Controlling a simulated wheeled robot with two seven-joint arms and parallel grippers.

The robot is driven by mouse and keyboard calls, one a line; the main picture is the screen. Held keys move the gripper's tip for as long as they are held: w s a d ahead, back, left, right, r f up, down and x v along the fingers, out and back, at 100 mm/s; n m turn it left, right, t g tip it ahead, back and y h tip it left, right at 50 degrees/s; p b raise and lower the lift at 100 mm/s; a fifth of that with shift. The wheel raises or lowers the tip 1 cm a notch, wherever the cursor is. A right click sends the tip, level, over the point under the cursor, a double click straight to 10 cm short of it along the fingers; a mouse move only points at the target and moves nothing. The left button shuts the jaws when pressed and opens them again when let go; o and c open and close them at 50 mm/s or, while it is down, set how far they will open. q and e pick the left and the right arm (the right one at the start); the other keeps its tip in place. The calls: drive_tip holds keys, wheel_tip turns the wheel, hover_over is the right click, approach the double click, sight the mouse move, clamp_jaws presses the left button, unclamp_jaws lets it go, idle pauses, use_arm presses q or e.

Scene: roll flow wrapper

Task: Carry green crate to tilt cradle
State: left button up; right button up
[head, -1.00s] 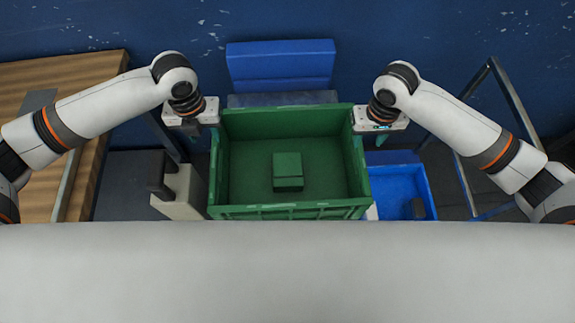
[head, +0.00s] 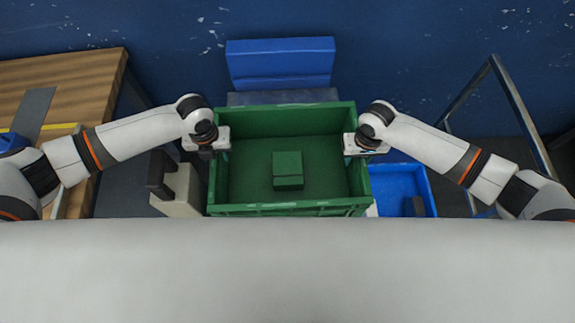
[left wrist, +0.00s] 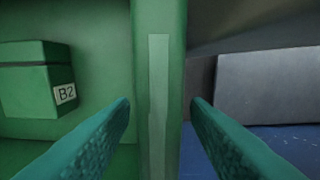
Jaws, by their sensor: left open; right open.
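The green crate (head: 240,207) stands in the middle of the head view with a small green box (head: 288,170) inside. In the left wrist view the box (left wrist: 38,85) carries a label reading B2. My left gripper (head: 217,150) is at the crate's left wall. In the left wrist view its teal fingers (left wrist: 160,105) are open, one on each side of the crate's wall rim (left wrist: 158,70), with gaps showing. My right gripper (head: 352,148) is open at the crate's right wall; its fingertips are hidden. I cannot tell which object is the tilt cradle.
A blue block-like object (head: 280,62) stands behind the crate. A blue bin (head: 398,180) is right of it, and a beige and dark device (head: 180,192) is left. A wooden table (head: 60,75) is at far left, a metal frame (head: 520,115) at right.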

use_arm(q)
clamp_jaws()
use_arm(e)
clamp_jaws()
use_arm(q)
drive_tip(key=shift+w+r, duration=0.1)
drive_tip(key=shift+r, duration=0.1)
use_arm(e)
drive_tip(key=shift+w+r, duration=0.1)
drive_tip(key=shift+r, duration=0.05)
